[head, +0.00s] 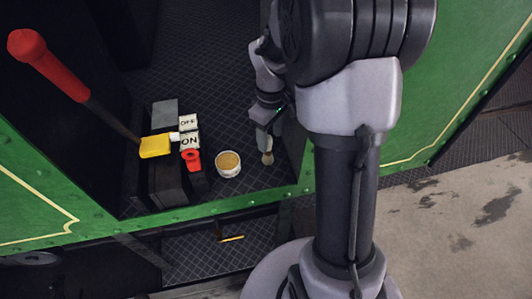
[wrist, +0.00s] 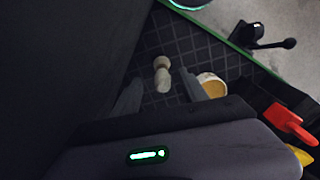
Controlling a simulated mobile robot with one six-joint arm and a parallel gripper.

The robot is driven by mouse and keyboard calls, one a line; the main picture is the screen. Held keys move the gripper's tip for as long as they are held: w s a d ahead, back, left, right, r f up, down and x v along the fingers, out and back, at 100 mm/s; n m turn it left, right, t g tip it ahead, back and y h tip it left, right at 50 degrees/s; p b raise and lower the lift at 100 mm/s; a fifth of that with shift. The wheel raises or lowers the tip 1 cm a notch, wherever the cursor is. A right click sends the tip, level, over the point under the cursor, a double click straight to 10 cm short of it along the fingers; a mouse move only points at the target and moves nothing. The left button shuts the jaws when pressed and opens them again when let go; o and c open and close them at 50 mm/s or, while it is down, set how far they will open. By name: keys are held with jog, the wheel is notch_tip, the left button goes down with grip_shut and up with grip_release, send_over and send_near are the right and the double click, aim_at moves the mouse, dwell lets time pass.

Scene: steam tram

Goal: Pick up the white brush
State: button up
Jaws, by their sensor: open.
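The white brush (head: 267,157) is on the dark patterned floor of the tram, near the green edge; a pale end shows below my gripper in the head view. In the wrist view the small pale brush (wrist: 162,76) lies between my two fingers, with dark floor visible around it. My gripper (head: 264,132) is open and points down at the brush. A finger is on each side of it, and I cannot tell whether either touches it. Part of the brush is hidden by my gripper in the head view.
A round tub with tan contents (head: 228,163) stands just left of the brush. Further left are a red-handled lever (head: 60,68), a yellow block (head: 156,146), a red part (head: 191,160) and ON/OFF labels (head: 189,141). A dark wall rises close beside my gripper in the wrist view.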

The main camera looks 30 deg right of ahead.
aim_at(268, 159)
jog(key=f+b, duration=0.1)
jog(key=f, duration=0.1)
jog(key=f+b, duration=0.1)
jog(key=f, duration=0.1)
jog(key=f+b, duration=0.1)
jog(key=f, duration=0.1)
jog(key=shift+w+a+f, duration=0.1)
jog(key=shift+a+f, duration=0.1)
jog(key=shift+a, duration=0.05)
jog(key=shift+r, duration=0.1)
jog(key=shift+c, duration=1.1)
grip_shut()
